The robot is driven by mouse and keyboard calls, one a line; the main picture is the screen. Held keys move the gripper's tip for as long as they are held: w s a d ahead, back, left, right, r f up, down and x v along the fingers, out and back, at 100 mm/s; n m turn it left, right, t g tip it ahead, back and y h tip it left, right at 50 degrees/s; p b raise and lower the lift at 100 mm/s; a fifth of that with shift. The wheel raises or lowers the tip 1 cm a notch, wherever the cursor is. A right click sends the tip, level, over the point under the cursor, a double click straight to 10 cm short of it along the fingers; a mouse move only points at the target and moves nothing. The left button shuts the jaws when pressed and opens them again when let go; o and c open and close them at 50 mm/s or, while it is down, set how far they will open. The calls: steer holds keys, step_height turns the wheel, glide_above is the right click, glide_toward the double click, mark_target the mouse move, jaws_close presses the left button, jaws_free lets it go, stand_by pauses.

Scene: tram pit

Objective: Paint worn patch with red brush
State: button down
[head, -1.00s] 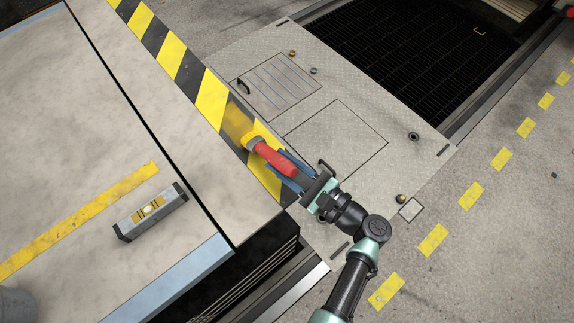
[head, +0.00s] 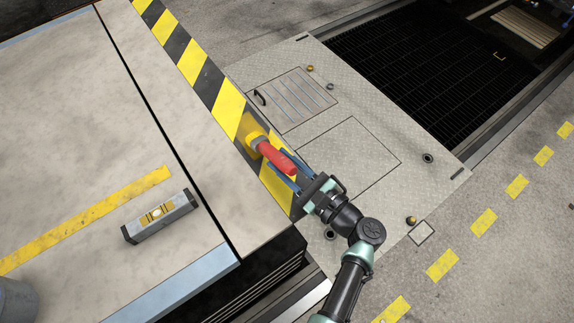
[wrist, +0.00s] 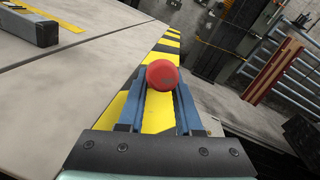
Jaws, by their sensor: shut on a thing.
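My gripper (head: 290,176) is shut on the red handle of the brush (head: 277,157) in the head view. The brush head carries yellow and lies at the yellow-and-black striped edge band (head: 228,109). A smeared yellow area (head: 250,128) shows on the band beside the brush head; I cannot tell whether the bristles touch it. In the wrist view the round red handle end (wrist: 162,75) sits between the blue fingers (wrist: 160,98), and the brush head is hidden behind it. The striped band (wrist: 160,118) runs beneath the fingers.
A grey spirit level (head: 160,215) lies on the pale platform (head: 75,120) beside a yellow line. A grey round container (head: 15,302) stands at the lower left. Right of the band is a lower metal plate with a hatch (head: 294,99) and a dark grate (head: 415,65).

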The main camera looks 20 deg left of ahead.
mark_target(267, 145)
steer(key=shift+w+b+x, duration=0.15)
steer(key=shift+b+x, duration=0.25)
steer(key=shift+x, duration=1)
steer(key=shift+w+b+x, duration=0.15)
steer(key=shift+b+x, duration=0.25)
steer(key=shift+x, duration=1)
steer(key=shift+w+b+x, duration=0.25)
steer(key=shift+b+x, duration=0.55)
steer(key=shift+x, duration=0.5)
steer(key=shift+w+a+r, duration=0.15)
steer(key=shift+w+a, duration=0.35)
steer(key=shift+d, duration=0.1)
steer(key=shift+s+p+v, duration=0.15)
steer(key=shift+p+v, duration=0.7)
steer(key=shift+v, duration=1.4)
steer(key=shift+s+p+v, duration=0.15)
steer(key=shift+p+v, duration=0.65)
steer(key=shift+v, duration=1.45)
steer(key=shift+s+d+f, duration=0.25)
steer(key=shift+s+d, duration=0.25)
steer(key=shift+d, duration=0.05)
steer(key=shift+p+v, duration=0.95)
steer(key=shift+v, duration=2.15)
steer(key=shift+s+a+f, duration=0.1)
steer(key=shift+a+f, duration=0.05)
steer(key=shift+a, duration=0.1)
